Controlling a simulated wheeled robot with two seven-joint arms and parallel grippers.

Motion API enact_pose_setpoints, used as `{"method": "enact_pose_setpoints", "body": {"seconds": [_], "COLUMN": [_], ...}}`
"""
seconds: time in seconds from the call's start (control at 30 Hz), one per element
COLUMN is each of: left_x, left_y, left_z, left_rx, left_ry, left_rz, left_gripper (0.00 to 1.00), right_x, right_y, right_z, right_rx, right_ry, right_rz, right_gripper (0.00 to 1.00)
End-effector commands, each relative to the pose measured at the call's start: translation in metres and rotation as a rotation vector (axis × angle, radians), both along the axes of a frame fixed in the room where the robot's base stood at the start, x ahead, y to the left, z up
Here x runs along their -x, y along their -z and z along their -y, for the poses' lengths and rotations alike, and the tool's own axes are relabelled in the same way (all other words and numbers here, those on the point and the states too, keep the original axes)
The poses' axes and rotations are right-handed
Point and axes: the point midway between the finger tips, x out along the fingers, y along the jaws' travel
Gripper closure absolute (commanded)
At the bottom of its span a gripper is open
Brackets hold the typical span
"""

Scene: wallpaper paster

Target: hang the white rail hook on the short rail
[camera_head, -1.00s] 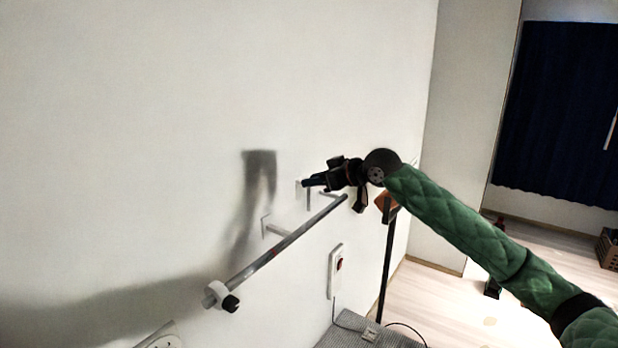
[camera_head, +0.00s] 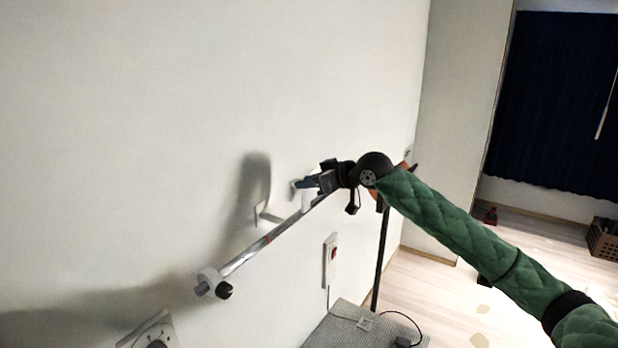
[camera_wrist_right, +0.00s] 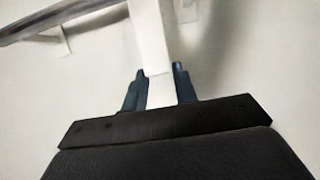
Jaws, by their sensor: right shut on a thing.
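The short rail (camera_head: 250,252) is a metal bar running along the white wall, held off it by white brackets. The white rail hook (camera_head: 308,201) is a pale upright strip at the rail's far end. My right gripper (camera_head: 312,183) is shut on it; in the right wrist view its stem (camera_wrist_right: 152,45) stands between the dark fingers. The rail (camera_wrist_right: 60,16) there runs in from the left to the stem. The hook's top is out of that view, and I cannot tell whether it touches the rail. My left gripper is not in view.
A white ring with a black knob (camera_head: 215,283) sits on the rail's near end. Below are a wall switch (camera_head: 331,260), a round socket (camera_head: 155,335), a grey textured surface (camera_head: 345,328) and a dark upright pole (camera_head: 380,262). The wall above the rail is clear.

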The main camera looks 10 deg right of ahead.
Motion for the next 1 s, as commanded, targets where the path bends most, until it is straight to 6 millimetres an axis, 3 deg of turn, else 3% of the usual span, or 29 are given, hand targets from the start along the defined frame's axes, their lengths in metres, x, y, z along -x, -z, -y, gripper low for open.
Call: {"method": "enact_pose_setpoints", "body": {"seconds": [0.23, 1.0], "left_x": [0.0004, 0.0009], "left_y": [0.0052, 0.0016], "left_z": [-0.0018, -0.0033], "left_rx": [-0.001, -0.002], "left_ry": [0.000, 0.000], "left_rz": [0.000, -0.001], "left_gripper": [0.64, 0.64], "right_x": [0.0000, 0.0001], "right_y": [0.0130, 0.0125], "right_z": [0.0001, -0.0002], "right_rx": [0.000, 0.000], "right_ry": [0.000, 0.000], "right_rz": [0.000, 0.000], "right_gripper": [0.93, 0.93]}}
